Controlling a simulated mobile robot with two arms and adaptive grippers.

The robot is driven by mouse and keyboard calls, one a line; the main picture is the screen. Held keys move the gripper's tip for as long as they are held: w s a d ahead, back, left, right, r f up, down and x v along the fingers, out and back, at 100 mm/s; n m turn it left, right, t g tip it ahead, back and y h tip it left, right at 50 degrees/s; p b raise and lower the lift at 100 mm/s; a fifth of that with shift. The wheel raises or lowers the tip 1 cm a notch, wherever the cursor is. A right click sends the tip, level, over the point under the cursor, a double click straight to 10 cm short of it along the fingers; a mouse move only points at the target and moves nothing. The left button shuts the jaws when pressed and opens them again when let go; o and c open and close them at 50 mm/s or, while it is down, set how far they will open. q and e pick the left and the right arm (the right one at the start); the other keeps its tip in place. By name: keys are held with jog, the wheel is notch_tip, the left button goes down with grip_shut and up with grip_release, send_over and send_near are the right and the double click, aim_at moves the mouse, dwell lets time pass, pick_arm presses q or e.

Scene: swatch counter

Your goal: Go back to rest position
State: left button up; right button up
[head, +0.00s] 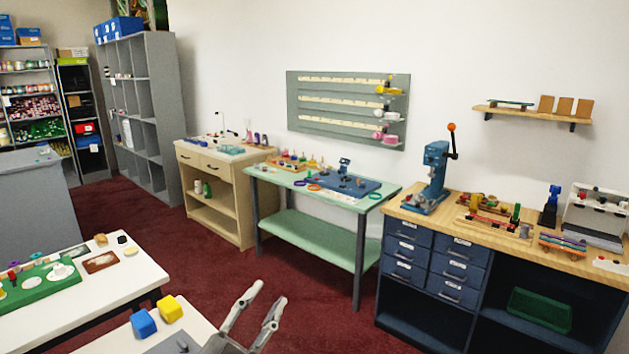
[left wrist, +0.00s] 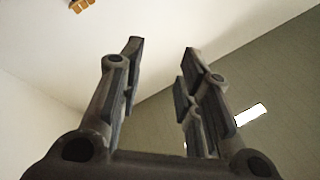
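My left gripper (head: 263,298) shows at the bottom of the head view, raised in front of the red carpet beside a white table corner. Its two fingers stand apart, pointing up, with nothing between them. In the left wrist view the same gripper (left wrist: 160,75) is open and empty, with a white ceiling and a grey-green wall behind it. My right gripper is not in either view.
A white table (head: 203,326) with a blue cube (head: 143,323) and a yellow cube (head: 170,309) lies left of the gripper. A green table (head: 290,180) and a blue drawer bench (head: 405,255) stand along the wall. Red carpet (head: 310,285) is open between.

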pick_arm(q)
jog(key=s+a+f+n+g+y, duration=0.35)
jog(key=a+f+n+y, duration=0.2)
jog(key=f, duration=0.35)
jog(key=s+a+f+n+g+y, duration=0.3)
jog(key=s+a+f+n+y, duration=0.25)
jog(key=f, duration=0.45)
jog(key=s+f+g+h, duration=0.1)
jog(key=s+f+g, duration=0.4)
jog(key=s, duration=0.5)
jog(key=s+f+g, duration=0.4)
jog(key=s+f, duration=0.2)
jog(key=s, duration=0.3)
notch_tip(320, 180, down, 26)
jog(key=s+m+g, duration=0.1)
jog(key=g, duration=0.1)
jog(key=s+a+f, duration=0.1)
jog(key=s+f, duration=0.7)
jog(key=s+a+f, duration=0.2)
jog(key=s+f, duration=0.6)
jog(key=s, duration=0.1)
jog(key=shift+a+f+g+b, duration=0.25)
jog(key=shift+g+b, duration=0.1)
jog(key=shift+b, duration=0.1)
